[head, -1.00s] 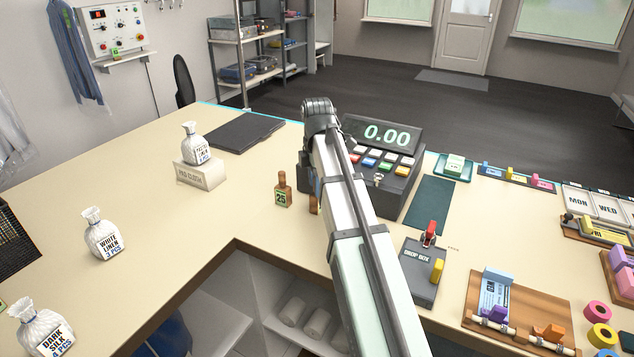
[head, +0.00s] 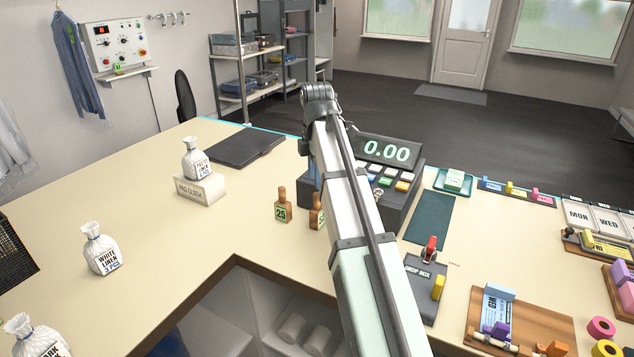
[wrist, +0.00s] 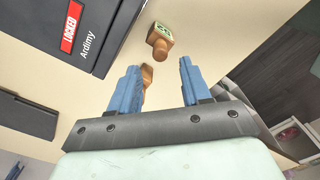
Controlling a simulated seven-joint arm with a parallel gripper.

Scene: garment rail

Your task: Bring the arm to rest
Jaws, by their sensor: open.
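My gripper (wrist: 160,66) is open in the wrist view, its two blue fingers apart over the counter. One wooden stamp (wrist: 147,76) shows beside the left finger, partly covered by it. Another wooden stamp with a green label (wrist: 160,40) stands beyond the fingertips. I cannot tell whether a finger touches the nearer stamp. In the head view my arm runs up the middle of the picture, and the gripper is mostly hidden behind it. The stamp marked 25 (head: 283,208) and a second stamp (head: 317,212) stand just left of the arm.
The cash register (head: 398,183) stands right behind my arm; its dark side (wrist: 85,28) is close to the fingers. The drop box (head: 424,285) is right of the arm. A Pro Cloth stand (head: 200,190) and white bag (head: 100,250) are left.

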